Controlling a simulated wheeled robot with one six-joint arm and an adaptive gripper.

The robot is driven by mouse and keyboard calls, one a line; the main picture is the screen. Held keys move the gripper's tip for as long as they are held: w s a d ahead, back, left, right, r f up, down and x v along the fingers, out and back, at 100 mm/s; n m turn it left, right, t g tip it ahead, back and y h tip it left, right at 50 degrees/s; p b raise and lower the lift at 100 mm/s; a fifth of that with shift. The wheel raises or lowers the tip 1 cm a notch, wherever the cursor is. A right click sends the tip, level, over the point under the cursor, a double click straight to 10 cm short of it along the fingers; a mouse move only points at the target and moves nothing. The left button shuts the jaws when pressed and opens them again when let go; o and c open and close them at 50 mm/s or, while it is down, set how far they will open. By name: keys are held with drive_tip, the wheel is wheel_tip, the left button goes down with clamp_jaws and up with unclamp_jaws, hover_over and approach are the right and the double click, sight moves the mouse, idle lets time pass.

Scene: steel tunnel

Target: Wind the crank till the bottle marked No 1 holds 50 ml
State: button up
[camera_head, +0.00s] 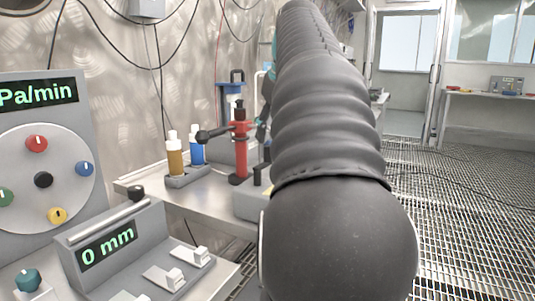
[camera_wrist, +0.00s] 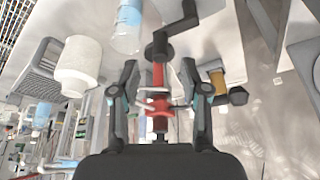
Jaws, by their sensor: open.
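A red stand (camera_head: 239,152) with a black crank arm and knob (camera_head: 207,134) stands on the steel bench. In the wrist view the red stand (camera_wrist: 159,78) lies between the spread fingers of my gripper (camera_wrist: 159,85), with its black crank (camera_wrist: 172,32) beyond the tips. My gripper is open; I cannot tell whether either finger touches the stand. Two small bottles, amber (camera_head: 174,160) and blue (camera_head: 196,150), both with white tops, stand in a grey holder. A clear bottle with blue (camera_wrist: 127,25) shows in the wrist view. I can read no No 1 mark or liquid level.
A grey panel with a dial of coloured knobs (camera_head: 40,180) and a box reading 0 mm (camera_head: 108,245) stand at the near left. A white container (camera_wrist: 80,65) is left of my gripper in the wrist view. Grated floor (camera_head: 460,190) is open at right.

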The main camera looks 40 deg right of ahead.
sight(268, 148)
drive_tip(key=shift+b+x, duration=0.4)
drive_tip(key=shift+x, duration=2.15)
clamp_jaws()
